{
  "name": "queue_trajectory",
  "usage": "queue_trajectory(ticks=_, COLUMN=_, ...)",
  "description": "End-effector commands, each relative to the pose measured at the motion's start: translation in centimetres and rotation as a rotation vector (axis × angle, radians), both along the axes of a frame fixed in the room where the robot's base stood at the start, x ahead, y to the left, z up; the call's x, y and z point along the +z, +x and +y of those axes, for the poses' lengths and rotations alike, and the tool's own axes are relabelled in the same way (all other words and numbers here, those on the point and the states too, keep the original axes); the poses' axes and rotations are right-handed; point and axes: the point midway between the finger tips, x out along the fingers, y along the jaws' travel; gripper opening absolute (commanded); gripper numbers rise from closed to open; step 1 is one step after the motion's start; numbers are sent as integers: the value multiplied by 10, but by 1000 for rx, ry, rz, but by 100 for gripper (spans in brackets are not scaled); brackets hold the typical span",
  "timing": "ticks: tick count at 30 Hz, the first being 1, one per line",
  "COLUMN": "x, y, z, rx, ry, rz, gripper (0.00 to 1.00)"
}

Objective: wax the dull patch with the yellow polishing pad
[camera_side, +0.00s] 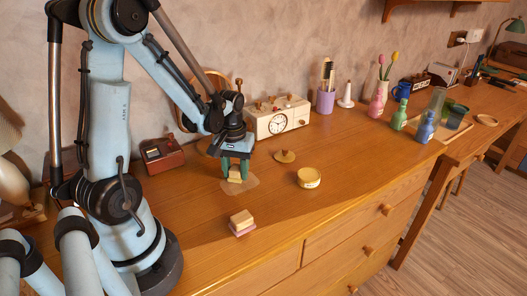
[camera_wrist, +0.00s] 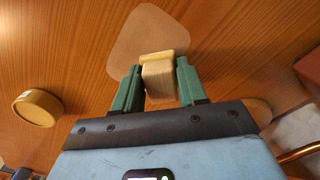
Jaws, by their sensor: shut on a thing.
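My gripper (camera_side: 236,168) points down at the wooden top and is shut on the wooden block of the yellow polishing pad (camera_side: 234,179). In the wrist view, my gripper (camera_wrist: 159,76) has its green fingers on either side of the block, and the yellow pad (camera_wrist: 159,56) shows along its far edge. The dull patch (camera_side: 249,184) is a pale area under and around the pad. It also shows in the wrist view (camera_wrist: 150,32), with the pad overlapping its near edge. I cannot tell whether the pad touches the surface.
A wooden block with a pink pad (camera_side: 242,223) lies nearer the front. A round yellow tin (camera_side: 308,178) stands to the right, with a knobbed disc (camera_side: 285,156) behind it.

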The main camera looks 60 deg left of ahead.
Motion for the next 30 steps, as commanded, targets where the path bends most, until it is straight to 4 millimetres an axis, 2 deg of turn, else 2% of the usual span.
queue_trajectory(ticks=11, x=-1, y=-1, z=35, rx=3, ry=0, rz=0, gripper=13)
queue_trajectory(ticks=30, x=0, y=0, z=-28, rx=-3, ry=0, rz=0, gripper=13)
